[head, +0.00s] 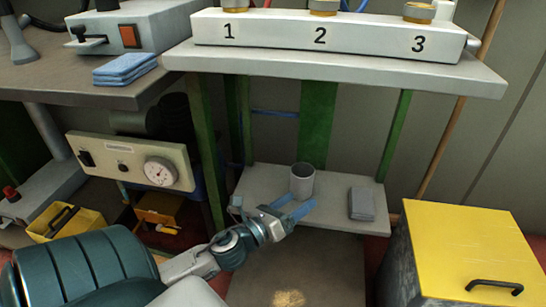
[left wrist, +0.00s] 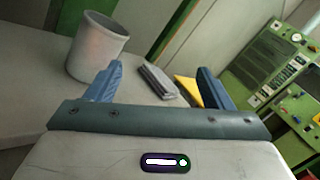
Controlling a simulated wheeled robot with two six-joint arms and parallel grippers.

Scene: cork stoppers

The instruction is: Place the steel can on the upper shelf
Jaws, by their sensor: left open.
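The steel can (head: 302,181) stands upright on the lower shelf (head: 262,178), an open grey cylinder. My left gripper (head: 298,208) is open and empty just in front of the can, with its blue fingers pointing right. In the left wrist view the can (left wrist: 97,46) stands to the upper left, beyond and outside the left finger, not between the fingers (left wrist: 158,88). The upper shelf (head: 480,78) is the pale board above, on green legs. My right gripper is not in view.
A white block (head: 270,34) numbered 1 to 3 fills much of the upper shelf. A folded grey cloth (head: 361,203) lies right of the can. A yellow-lidded bin (head: 470,245) stands at right. A workbench (head: 40,75) with blue cloths (head: 125,68) is at left.

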